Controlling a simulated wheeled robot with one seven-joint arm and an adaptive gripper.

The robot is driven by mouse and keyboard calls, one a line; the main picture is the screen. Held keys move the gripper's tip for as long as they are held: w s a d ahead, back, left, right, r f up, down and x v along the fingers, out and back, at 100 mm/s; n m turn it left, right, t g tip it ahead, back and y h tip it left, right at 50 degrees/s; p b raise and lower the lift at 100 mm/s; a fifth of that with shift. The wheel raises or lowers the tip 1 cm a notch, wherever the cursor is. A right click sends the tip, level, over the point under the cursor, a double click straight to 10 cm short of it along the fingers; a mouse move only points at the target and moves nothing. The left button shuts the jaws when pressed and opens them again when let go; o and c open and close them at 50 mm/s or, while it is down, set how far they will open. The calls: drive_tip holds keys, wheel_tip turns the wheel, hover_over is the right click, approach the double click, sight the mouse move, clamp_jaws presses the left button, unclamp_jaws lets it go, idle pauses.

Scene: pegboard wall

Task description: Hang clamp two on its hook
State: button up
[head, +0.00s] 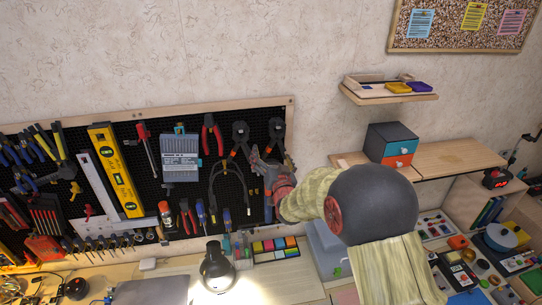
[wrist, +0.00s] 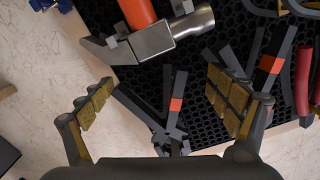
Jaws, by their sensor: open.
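Two dark clamps with orange marks are at the upper right of the pegboard: a left one (head: 240,135) and a right one (head: 277,130). Nothing shows which is clamp two. My gripper (head: 271,163) is open in front of the board's right end, just below the right clamp. In the wrist view, one clamp (wrist: 175,104) lies against the board, between my spread fingers (wrist: 165,100) in the picture; no contact is visible. A second clamp (wrist: 270,64) is farther right, partly behind the right finger. The hooks cannot be made out.
A hammer (wrist: 160,40) with an orange handle is close to the clamp. Red-handled pliers (head: 212,135) and ear defenders (head: 230,190) hang to the left. A lit lamp (head: 215,265) stands on the bench below.

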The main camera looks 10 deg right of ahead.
drive_tip(key=s, duration=1.2)
drive_tip(key=s+f+n+g, duration=0.1)
drive_tip(key=s+f+g, duration=0.35)
drive_tip(key=f, duration=0.35)
drive_tip(key=s+f+n+g, duration=0.1)
drive_tip(key=s+f+g, duration=0.35)
drive_tip(key=f, duration=0.25)
drive_tip(key=s+d+r+n+g+b, duration=0.1)
drive_tip(key=s+b, duration=0.7)
drive_tip(key=s, duration=0.6)
drive_tip(key=s+d+r+n+g+b, duration=0.1)
drive_tip(key=s+r+g+b, duration=0.1)
drive_tip(key=s+b, duration=0.6)
drive_tip(key=s, duration=0.7)
drive_tip(key=shift+r, duration=0.25)
drive_tip(key=shift+w+d, duration=0.1)
drive_tip(key=shift+w, duration=0.05)
